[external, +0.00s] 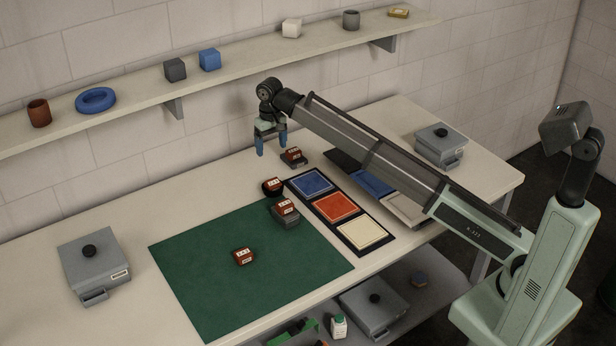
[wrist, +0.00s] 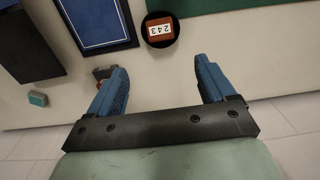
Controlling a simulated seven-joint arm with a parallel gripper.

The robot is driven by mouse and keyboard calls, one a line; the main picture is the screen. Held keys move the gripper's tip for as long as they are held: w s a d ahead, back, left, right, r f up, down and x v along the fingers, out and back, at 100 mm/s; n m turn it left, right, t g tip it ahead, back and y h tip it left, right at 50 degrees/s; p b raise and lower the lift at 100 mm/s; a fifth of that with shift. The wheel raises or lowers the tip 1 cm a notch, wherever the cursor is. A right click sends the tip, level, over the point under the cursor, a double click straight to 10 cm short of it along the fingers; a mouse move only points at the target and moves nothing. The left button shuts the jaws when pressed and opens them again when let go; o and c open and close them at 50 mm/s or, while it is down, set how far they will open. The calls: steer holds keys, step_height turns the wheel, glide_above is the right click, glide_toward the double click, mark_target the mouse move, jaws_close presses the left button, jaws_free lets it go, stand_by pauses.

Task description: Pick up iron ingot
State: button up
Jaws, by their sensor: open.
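Several small red-brown blocks with white labels show in the external view; I cannot tell which one is the iron ingot. One block (external: 292,154) sits on a dark base just right of my gripper. One (external: 273,184) sits on a round black base, and reads 243 in the wrist view (wrist: 160,30). One (external: 286,206) sits on a grey block (external: 287,220), and one (external: 243,257) lies on the green mat. My gripper (external: 271,149) points down, open and empty, at the back of the table. In the wrist view its left finger partly hides a block (wrist: 102,73).
A dark tray (external: 374,247) holds blue, orange and cream squares; another panel lies beside it. Grey lidded boxes stand at the left (external: 94,268) and right (external: 441,143). A wall shelf (external: 255,68) runs behind. Much of the green mat (external: 200,280) is bare.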

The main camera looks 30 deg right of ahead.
mark_target(271, 180)
steer(key=f, duration=1.3)
steer(key=shift+a+f, duration=0.2)
steer(key=shift+f, duration=0.1)
steer(key=shift+c, duration=0.5)
jaws_close()
